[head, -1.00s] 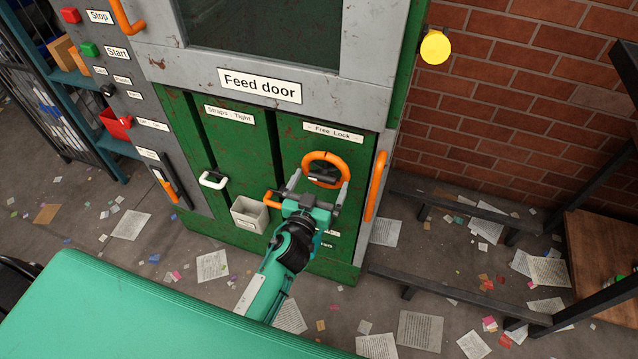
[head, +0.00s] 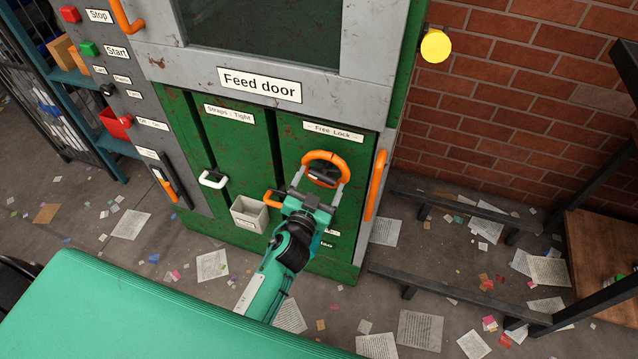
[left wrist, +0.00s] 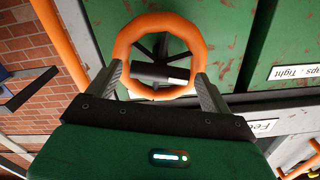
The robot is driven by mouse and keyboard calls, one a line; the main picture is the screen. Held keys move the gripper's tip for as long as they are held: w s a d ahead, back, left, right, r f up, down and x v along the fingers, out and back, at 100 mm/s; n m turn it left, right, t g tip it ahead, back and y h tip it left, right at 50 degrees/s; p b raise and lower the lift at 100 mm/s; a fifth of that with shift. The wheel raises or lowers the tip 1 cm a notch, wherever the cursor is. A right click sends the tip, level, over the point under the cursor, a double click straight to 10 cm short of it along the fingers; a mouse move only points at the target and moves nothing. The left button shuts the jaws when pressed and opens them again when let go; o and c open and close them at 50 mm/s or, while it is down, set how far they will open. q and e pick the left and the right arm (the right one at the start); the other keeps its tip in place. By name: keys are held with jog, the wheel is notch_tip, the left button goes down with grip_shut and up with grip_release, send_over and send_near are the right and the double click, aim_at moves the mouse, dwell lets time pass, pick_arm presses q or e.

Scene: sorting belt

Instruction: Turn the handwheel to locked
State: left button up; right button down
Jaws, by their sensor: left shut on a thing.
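The orange handwheel (head: 325,156) with dark spokes is on the green panel below the "Free Lock" label (head: 333,132). In the left wrist view the handwheel (left wrist: 160,22) shows nearly whole, with a dark hub bar and a small pale mark. My left gripper (head: 320,178) reaches it from below. Its two grey fingers are spread to either side of the wheel's rim and touch it, also in the left wrist view (left wrist: 158,85). The lower rim is partly hidden by the gripper in the head view. My right gripper is not in view.
An orange vertical handle (head: 375,186) stands close to the right of the wheel. A smaller orange handle (head: 272,197) and a grey bin (head: 249,214) are at the left. A black low rail (head: 450,205) runs at the right. Papers litter the floor.

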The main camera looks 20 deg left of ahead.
pick_arm(q)
jog(key=m, duration=1.5)
jog(key=o, duration=0.9)
jog(key=shift+c, duration=0.2)
jog(key=s+b, duration=0.4)
jog(key=s, duration=1)
jog(key=shift+a, duration=0.2)
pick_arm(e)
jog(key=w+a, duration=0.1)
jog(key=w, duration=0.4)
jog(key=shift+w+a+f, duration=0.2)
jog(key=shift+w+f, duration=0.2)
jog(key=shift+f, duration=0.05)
